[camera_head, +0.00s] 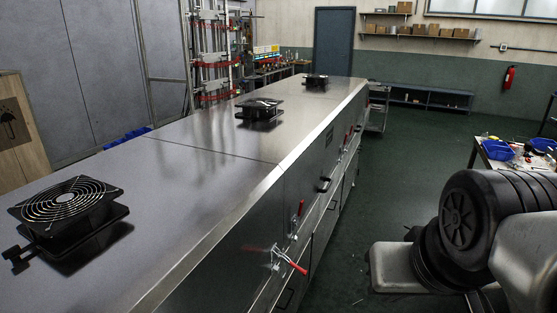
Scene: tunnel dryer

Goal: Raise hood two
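The long steel tunnel dryer (200,170) runs from the near left to the back of the room. A seam (225,155) crosses its top and splits the cover into hood sections, which look lowered and flush. No hood number is readable. Red-handled clamps sit on its right side: the nearest (290,262) has its lever slanting outward and down, and another (298,210) has its lever upright. More red levers (346,138) show farther back. My gripper is out of the picture; only my arm's dark joint shows at lower right.
Black fans stand on the top: near (65,205), middle (260,110) and far (316,81). A table with blue bins (498,150) stands at right. A low shelf (430,97) lines the back wall. Green floor (400,180) right of the dryer is clear.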

